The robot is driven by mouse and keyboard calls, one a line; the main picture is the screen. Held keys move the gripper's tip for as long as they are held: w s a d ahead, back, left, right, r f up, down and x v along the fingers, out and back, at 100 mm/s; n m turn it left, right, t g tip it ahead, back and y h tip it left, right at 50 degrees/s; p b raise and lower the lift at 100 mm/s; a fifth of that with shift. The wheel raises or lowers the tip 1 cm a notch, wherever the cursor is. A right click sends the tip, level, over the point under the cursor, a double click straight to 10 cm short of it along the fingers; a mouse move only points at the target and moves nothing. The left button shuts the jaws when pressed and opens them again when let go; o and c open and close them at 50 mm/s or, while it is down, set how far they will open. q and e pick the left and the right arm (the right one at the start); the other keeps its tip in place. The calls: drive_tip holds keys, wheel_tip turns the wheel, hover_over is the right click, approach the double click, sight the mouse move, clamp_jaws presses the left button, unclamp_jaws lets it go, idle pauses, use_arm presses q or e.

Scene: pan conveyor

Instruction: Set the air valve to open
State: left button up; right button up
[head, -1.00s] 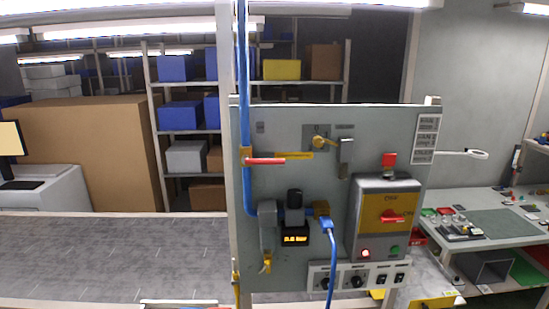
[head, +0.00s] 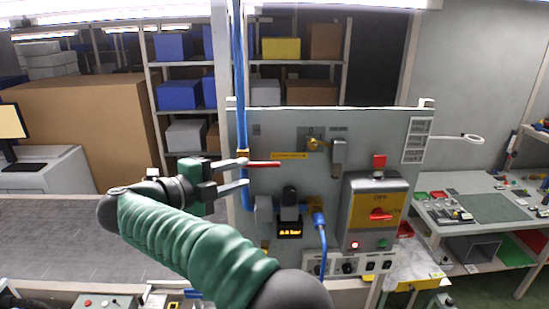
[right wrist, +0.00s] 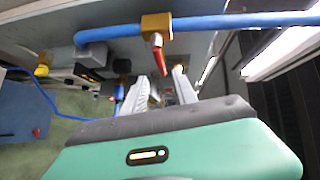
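The air valve has a brass body (head: 243,153) on the vertical blue pipe at the panel's left edge. Its red handle (head: 266,164) points right, across the pipe. My right gripper (head: 247,173) is open and empty, with its fingertips at the valve from the left; the upper one overlaps the handle's root in the head view. In the right wrist view, the brass body (right wrist: 156,22) and red handle (right wrist: 159,50) show beyond the open fingers (right wrist: 161,82). Contact cannot be told. My left gripper is not in view.
The panel (head: 270,125) also carries a gauge with a lit display (head: 290,233), a blue hose (head: 323,240) and a switch box with a red knob (head: 380,214). A workbench (head: 480,205) stands at right; shelves are behind.

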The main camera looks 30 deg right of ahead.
sight(271, 163)
drive_tip(key=p+x, duration=0.3)
drive_tip(key=x, duration=0.9)
drive_tip(key=shift+s+r+p, duration=0.2)
drive_tip(key=shift+p, duration=0.15)
drive_tip(key=shift+w+d+f, duration=0.15)
drive_tip(key=shift+d+f, duration=0.05)
drive_tip(key=shift+d, duration=0.15)
drive_tip(key=shift+a, duration=0.1)
drive_tip(key=shift+a, duration=0.15)
drive_tip(key=shift+c, duration=1.1)
drive_tip(key=shift+r, duration=0.1)
drive_tip(key=c, duration=0.5)
clamp_jaws()
